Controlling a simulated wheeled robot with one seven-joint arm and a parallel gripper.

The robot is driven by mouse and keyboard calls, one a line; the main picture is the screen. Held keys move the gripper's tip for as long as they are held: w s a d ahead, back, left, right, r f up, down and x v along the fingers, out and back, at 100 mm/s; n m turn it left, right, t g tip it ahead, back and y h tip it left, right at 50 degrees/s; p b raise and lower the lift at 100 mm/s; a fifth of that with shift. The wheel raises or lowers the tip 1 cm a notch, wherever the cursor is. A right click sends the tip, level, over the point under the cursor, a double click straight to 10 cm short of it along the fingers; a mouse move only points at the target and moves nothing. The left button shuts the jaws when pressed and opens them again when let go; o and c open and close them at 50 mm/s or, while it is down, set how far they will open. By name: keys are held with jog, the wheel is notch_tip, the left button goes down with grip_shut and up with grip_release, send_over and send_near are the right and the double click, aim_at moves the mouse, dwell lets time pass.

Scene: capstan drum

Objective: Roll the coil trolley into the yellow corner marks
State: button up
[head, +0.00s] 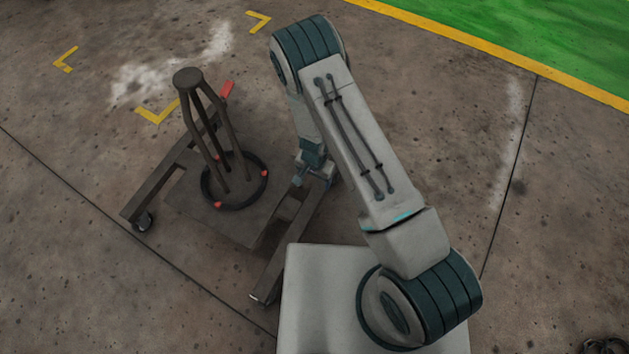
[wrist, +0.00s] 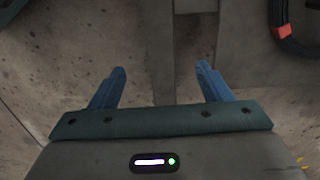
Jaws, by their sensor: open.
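The coil trolley (head: 245,228) is a dark, low frame on casters with an upright post of several bars. A black coil (head: 206,195) with red ties lies around the foot of the post. Yellow corner marks show on the floor at the far left (head: 62,61), at the back (head: 260,20) and just behind the trolley (head: 153,116). The trolley stands nearer to me than these marks. My gripper (head: 312,174) is over the trolley's right rail. In the wrist view its blue fingers (wrist: 163,82) are open, one each side of a rail (wrist: 163,65); contact cannot be told.
A red piece (head: 227,90) shows at the trolley's far end. A yellow line (head: 480,46) borders a green floor area (head: 540,35) at the back right. Bare concrete lies between the marks and to the right of my arm.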

aim_at(315, 196)
notch_tip(315, 196, down, 14)
jog(key=b, duration=0.5)
jog(key=shift+r, duration=0.1)
jog(key=shift+c, duration=0.3)
grip_shut()
